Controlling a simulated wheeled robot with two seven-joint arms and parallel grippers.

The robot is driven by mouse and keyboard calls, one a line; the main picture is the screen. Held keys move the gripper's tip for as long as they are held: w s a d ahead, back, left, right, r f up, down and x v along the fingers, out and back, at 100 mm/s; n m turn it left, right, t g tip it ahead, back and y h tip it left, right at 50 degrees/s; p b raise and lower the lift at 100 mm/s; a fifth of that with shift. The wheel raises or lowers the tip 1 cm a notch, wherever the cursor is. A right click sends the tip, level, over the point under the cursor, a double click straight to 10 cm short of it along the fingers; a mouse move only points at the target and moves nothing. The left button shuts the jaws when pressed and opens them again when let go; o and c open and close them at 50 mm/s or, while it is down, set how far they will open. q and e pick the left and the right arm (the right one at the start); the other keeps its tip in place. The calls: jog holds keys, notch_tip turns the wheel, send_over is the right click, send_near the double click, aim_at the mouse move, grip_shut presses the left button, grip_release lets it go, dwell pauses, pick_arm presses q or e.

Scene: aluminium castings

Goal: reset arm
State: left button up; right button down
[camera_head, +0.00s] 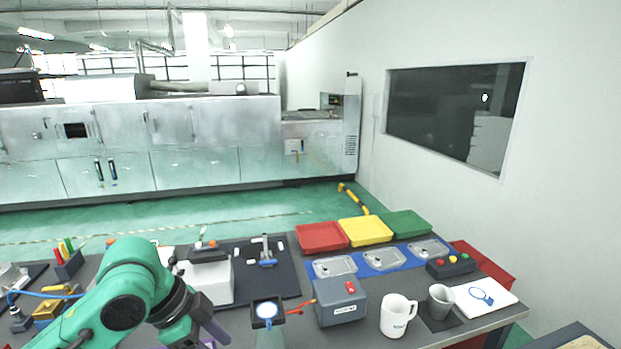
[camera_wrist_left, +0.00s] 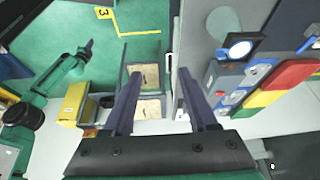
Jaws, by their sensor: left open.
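My left gripper (camera_head: 207,335) is low at the front of the grey table in the head view, with its arm coming in from the left. In the left wrist view its two dark fingers (camera_wrist_left: 160,98) are spread apart, with nothing between them. Silver castings (camera_head: 335,267) lie in a row on a blue mat (camera_head: 361,272), away to the right of the gripper. A green arm that looks like my right one shows at the left of the wrist view, its dark gripper (camera_wrist_left: 88,47) too small to read.
Red (camera_head: 321,238), yellow (camera_head: 365,232) and green (camera_head: 407,224) trays stand behind the castings. A grey box (camera_head: 340,303), white mug (camera_head: 396,316), grey cup (camera_head: 440,302) and button box (camera_head: 451,266) stand at the right. A lamp-like stand (camera_head: 267,311) is just right of my left gripper.

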pick_arm(q)
notch_tip(320, 180, down, 12)
jog(key=s+d+n+t, duration=0.1)
jog(key=d+n+t, duration=0.1)
jog(key=n, duration=0.4)
jog(key=s+a+f+n+y, duration=0.4)
jog(key=s+a+f+n, duration=0.2)
jog(key=s+a+f, duration=0.3)
notch_tip(320, 180, down, 22)
jog(key=s+g+b, duration=0.1)
jog(key=s+b, duration=0.1)
jog(key=b, duration=0.1)
jog(key=s+a+f+g+b, duration=0.1)
jog(key=s+a+f+b, duration=0.2)
jog(key=s+f, duration=1.5)
notch_tip(320, 180, down, 2)
jog(key=shift+s+a+f+g+y, duration=0.1)
jog(key=shift+s+a+g+y, duration=0.05)
jog(key=shift+a+g+y, duration=0.15)
pick_arm(e)
notch_tip(320, 180, down, 6)
